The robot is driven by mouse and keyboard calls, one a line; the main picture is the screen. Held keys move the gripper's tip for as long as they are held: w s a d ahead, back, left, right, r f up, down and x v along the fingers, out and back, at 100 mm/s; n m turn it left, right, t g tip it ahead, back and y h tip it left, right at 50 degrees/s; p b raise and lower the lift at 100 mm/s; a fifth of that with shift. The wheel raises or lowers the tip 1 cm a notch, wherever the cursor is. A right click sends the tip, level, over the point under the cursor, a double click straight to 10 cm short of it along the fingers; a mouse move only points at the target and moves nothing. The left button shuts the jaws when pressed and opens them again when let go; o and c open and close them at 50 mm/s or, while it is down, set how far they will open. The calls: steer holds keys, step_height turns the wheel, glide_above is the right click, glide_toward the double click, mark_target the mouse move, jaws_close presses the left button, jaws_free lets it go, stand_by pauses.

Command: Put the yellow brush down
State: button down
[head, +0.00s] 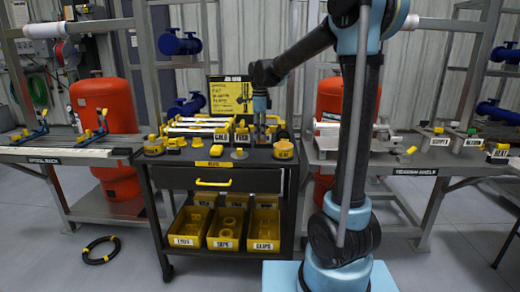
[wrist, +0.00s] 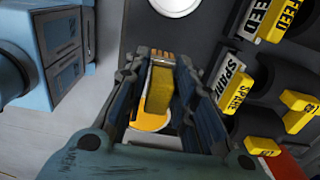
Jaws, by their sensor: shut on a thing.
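The yellow brush (wrist: 161,88) is between the two fingers of my gripper (wrist: 162,62) in the wrist view, with orange-tan bristles or an end piece at its far tip. A rounded orange-yellow part (wrist: 150,121) shows just below it; I cannot tell whether it belongs to the brush or lies beneath. In the head view my gripper (head: 261,132) points down over the back right of the dark cart top (head: 182,160). The brush cannot be made out there, and its gap to the surface is unclear.
Yellow blocks (head: 153,146) stand on the cart's left, and a yellow-orange labelled piece (head: 284,150) at its right. Black-and-yellow labelled holders (wrist: 232,82) lie right of my gripper. Yellow bins (head: 226,231) fill the lower shelf.

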steer(key=shift+f, duration=3)
steer(key=shift+f, duration=0.1)
steer(key=c, duration=1.3)
jaws_free()
steer(key=shift+c, duration=0.2)
